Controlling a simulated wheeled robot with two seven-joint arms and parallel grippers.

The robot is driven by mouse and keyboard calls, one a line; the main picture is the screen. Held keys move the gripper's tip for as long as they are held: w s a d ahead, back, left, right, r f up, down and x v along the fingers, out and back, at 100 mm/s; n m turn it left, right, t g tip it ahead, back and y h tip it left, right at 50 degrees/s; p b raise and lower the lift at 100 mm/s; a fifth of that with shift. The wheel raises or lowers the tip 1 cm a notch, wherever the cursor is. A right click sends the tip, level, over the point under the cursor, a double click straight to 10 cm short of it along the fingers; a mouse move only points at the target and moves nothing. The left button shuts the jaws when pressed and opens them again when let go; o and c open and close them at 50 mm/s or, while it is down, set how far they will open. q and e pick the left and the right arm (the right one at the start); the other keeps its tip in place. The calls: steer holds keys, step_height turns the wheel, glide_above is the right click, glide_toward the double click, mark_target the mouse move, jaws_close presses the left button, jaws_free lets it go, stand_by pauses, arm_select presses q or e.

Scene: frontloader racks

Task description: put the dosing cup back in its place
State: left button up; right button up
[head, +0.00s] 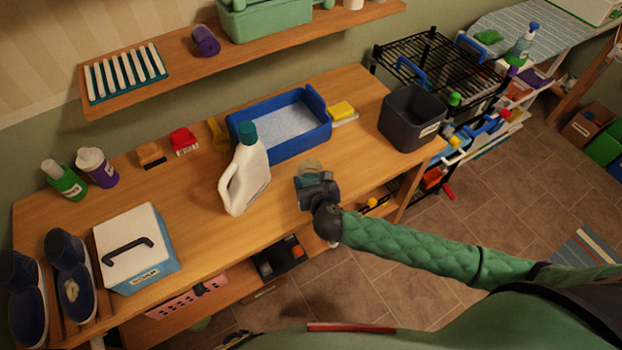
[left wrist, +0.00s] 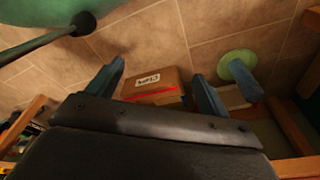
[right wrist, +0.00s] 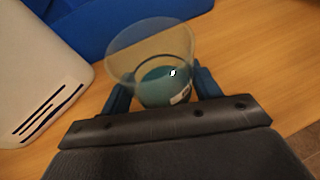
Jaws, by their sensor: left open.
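The dosing cup (right wrist: 150,50) is a clear, wide-mouthed cup with a teal lower part. In the right wrist view it sits between the two fingers of my right gripper (right wrist: 162,88). The picture does not settle whether both fingers press on it. In the head view the cup (head: 310,166) shows just beyond my right gripper (head: 312,183), near the table's front edge. A white jug (head: 245,180) with a dark teal cap stands to its left; its side (right wrist: 35,85) shows in the right wrist view. My left gripper (left wrist: 160,75) is open and empty, above the floor.
A blue tray (head: 290,150) stands behind the cup, with a yellow sponge (head: 342,110) beside it. A dark grey bin (head: 408,125) is at the right end. A blue-and-white box (head: 150,265) is at the left. Wood between box and jug is clear.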

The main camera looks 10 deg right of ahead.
steer(key=shift+o, duration=1.1)
steer(key=shift+r, duration=0.15)
arm_select(q)
step_height(320, 180, up, 6)
steer(key=w+d+b, duration=0.2)
steer(key=b, duration=0.1)
steer(key=shift+w+d+r, duration=0.2)
arm_select(e)
steer(key=v, duration=1.2)
